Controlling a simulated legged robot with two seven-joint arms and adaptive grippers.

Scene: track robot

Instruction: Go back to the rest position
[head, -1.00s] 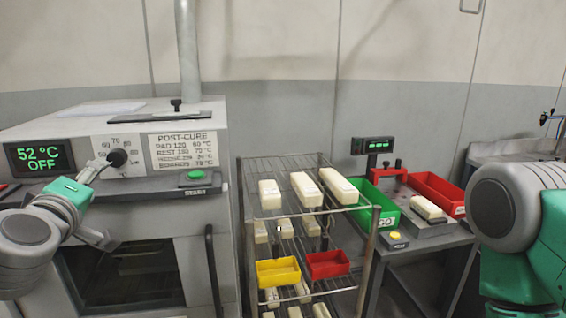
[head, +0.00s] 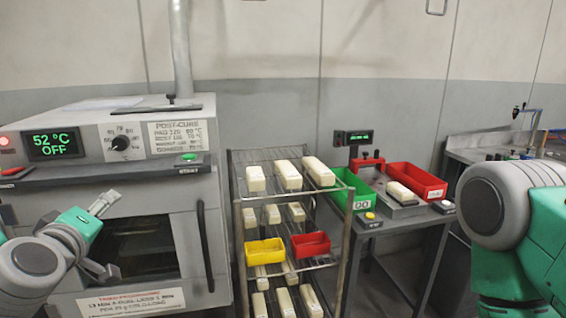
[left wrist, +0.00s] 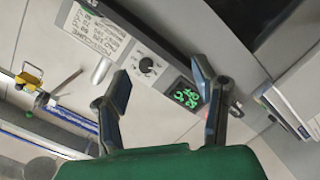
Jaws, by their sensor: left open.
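My left gripper (head: 104,236) is at the lower left of the head view, in front of the oven (head: 180,235) and below its control panel. In the left wrist view, its two fingers (left wrist: 160,98) stand apart with nothing between them. The oven's dial (head: 121,143) and its green display (head: 55,144), reading 52 °C OFF, are above the gripper and clear of it. The dial also shows in the left wrist view (left wrist: 147,66). At the right of the head view a grey and green part of my right arm shows, but the right gripper is out of view.
A wire rack (head: 236,210) with several cream blocks, a yellow bin (head: 265,252) and a red bin (head: 310,246) stands right of the oven. Beyond it, a table (head: 400,226) carries a green bin (head: 352,190) and a larger red bin (head: 416,181).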

